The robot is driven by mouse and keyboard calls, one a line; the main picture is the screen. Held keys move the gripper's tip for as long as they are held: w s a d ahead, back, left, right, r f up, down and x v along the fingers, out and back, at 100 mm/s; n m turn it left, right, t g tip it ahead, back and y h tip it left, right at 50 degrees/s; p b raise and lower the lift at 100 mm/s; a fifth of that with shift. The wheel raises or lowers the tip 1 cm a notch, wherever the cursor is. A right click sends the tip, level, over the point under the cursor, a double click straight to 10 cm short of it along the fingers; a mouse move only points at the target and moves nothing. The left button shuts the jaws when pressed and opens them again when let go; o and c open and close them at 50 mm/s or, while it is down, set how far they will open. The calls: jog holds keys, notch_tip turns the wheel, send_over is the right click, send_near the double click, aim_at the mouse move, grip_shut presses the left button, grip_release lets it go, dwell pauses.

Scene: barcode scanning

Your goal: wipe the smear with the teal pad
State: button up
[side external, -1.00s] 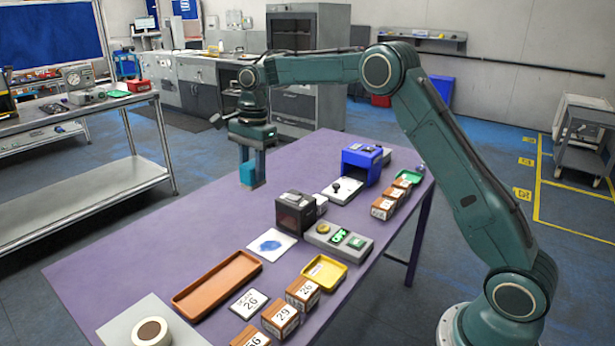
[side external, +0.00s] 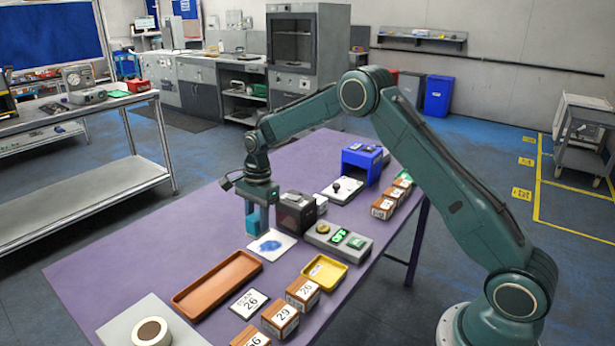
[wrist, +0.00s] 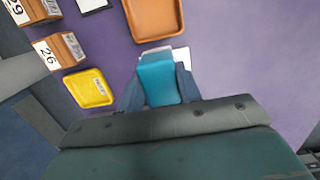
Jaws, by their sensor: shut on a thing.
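The teal pad (side external: 257,221) is between the fingers of my gripper (side external: 256,208), which is shut on it. The pad also shows in the wrist view (wrist: 158,78), held between my dark blue fingers. The smear (side external: 270,245) is a blue blotch on a white card (side external: 286,240) on the purple table. In the side external view the pad is over or just behind the card's back left edge; whether it touches cannot be told. In the wrist view the pad hides most of the card (wrist: 182,55), and the smear is not visible.
A dark box (side external: 296,211) stands close right of my gripper. An orange tray (side external: 217,280) and a yellow tray (side external: 324,272) lie nearer the front. A grey button panel (side external: 338,239) and a blue scanner (side external: 361,165) are to the right.

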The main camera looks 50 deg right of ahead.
jog(key=shift+f, duration=3.05)
jog(key=shift+d+f, duration=0.55)
jog(key=shift+c, duration=0.4)
jog(key=shift+d, duration=3.15)
jog(key=shift+a, duration=3.85)
jog(key=shift+w+d, duration=0.3)
jog(key=shift+d, duration=3.5)
jog(key=shift+a, duration=3.6)
jog(key=shift+a+r, duration=0.1)
jog(key=shift+r, duration=3.95)
